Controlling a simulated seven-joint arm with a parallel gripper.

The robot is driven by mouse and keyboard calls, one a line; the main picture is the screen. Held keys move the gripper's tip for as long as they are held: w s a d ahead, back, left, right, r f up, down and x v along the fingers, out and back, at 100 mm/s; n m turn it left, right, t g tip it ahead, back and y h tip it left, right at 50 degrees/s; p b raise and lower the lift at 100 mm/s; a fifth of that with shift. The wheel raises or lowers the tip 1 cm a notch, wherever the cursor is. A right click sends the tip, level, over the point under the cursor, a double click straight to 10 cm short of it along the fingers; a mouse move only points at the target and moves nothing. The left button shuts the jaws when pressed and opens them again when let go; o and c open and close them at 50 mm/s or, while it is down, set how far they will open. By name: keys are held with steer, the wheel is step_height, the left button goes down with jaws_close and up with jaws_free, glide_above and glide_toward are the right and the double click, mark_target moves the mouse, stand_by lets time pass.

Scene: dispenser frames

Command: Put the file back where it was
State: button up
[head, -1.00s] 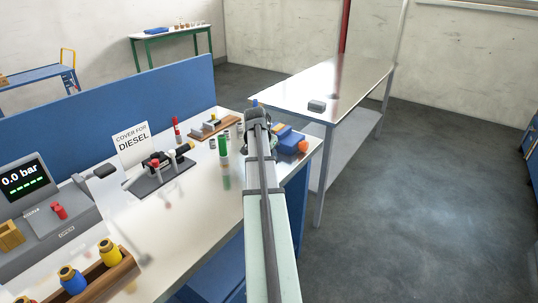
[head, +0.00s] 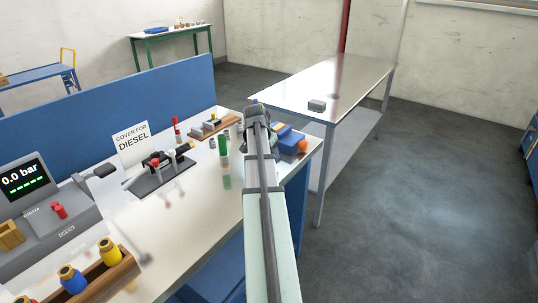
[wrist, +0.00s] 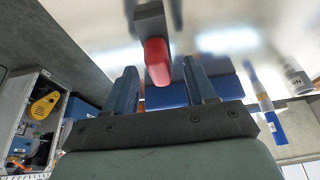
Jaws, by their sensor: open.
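In the wrist view a red handle-like piece (wrist: 157,62) joins a dark grey flat bar (wrist: 152,20) and shows between my fingers. It may be the file, but I cannot tell for sure. My gripper (wrist: 160,80) is open, with one blue finger on either side of the red piece and no visible contact. In the head view my gripper (head: 257,113) is over the far right end of the near bench (head: 195,215). My arm hides what lies directly below and behind it there.
A blue vise-like block with an orange knob (head: 302,146) is right of my gripper. A green cylinder (head: 223,145) and an upright red item (head: 176,127) stand to its left. The far table (head: 340,85) bears a small grey block (head: 317,105) and is otherwise mostly clear.

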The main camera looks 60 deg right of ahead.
steer(key=v, duration=1.1)
steer(key=shift+a, duration=0.1)
steer(key=s+a+f+n+g+y, duration=0.25)
steer(key=s+f+n, duration=0.95)
steer(key=s+f, duration=0.9)
steer(key=a+f+n+g+y, duration=0.1)
steer(key=a+f+n+y, duration=0.1)
steer(key=a+f+n, duration=0.55)
steer(key=a+f+n+g+y, duration=0.1)
steer(key=a+f+n, duration=0.1)
steer(key=a+f, duration=0.95)
steer(key=w+a+f, duration=0.2)
steer(key=a+f, duration=0.5)
steer(key=a, duration=0.2)
steer(key=w+a+f, duration=0.2)
steer(key=a+f, duration=0.5)
steer(key=a, duration=0.3)
steer(key=s+a+f+m+g, duration=0.1)
steer(key=s+a+f, duration=0.2)
steer(key=a, duration=0.4)
steer(key=s+a+f+m+g, duration=0.1)
steer(key=s+a+f+m, duration=0.1)
steer(key=a, duration=0.5)
steer(key=shift+s+a+f+h, duration=0.25)
steer(key=shift+s+f+h, duration=0.2)
steer(key=shift+s+f, duration=0.5)
